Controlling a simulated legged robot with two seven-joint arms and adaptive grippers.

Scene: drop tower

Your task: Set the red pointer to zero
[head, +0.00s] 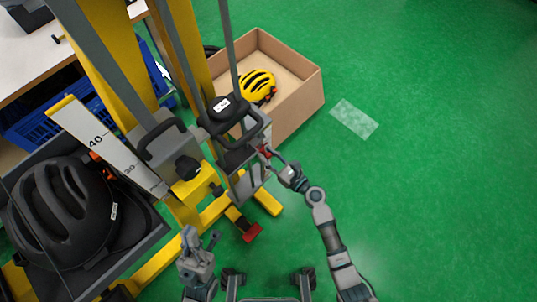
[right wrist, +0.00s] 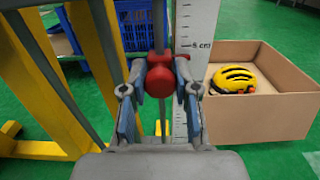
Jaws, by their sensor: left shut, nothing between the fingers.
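The red pointer (right wrist: 160,76) is a round red knob in front of the white scale strip (right wrist: 196,50) marked in cm. In the head view it is a small red spot (head: 264,152) on the tower's carriage, mostly hidden. My right gripper (head: 277,160) is at the knob; in the right wrist view its fingers (right wrist: 160,82) stand on both sides of it. Whether they press on it is unclear. My left gripper (head: 200,238) is shut and empty, low in front of the tower, apart from the pointer. The zero mark is not readable.
A black helmet (head: 62,210) lies in a grey tray at left beside a white scale (head: 108,147). A cardboard box (head: 300,95) with a yellow helmet (head: 257,84) stands behind. Yellow tower posts and rails are close by. Green floor at right is free.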

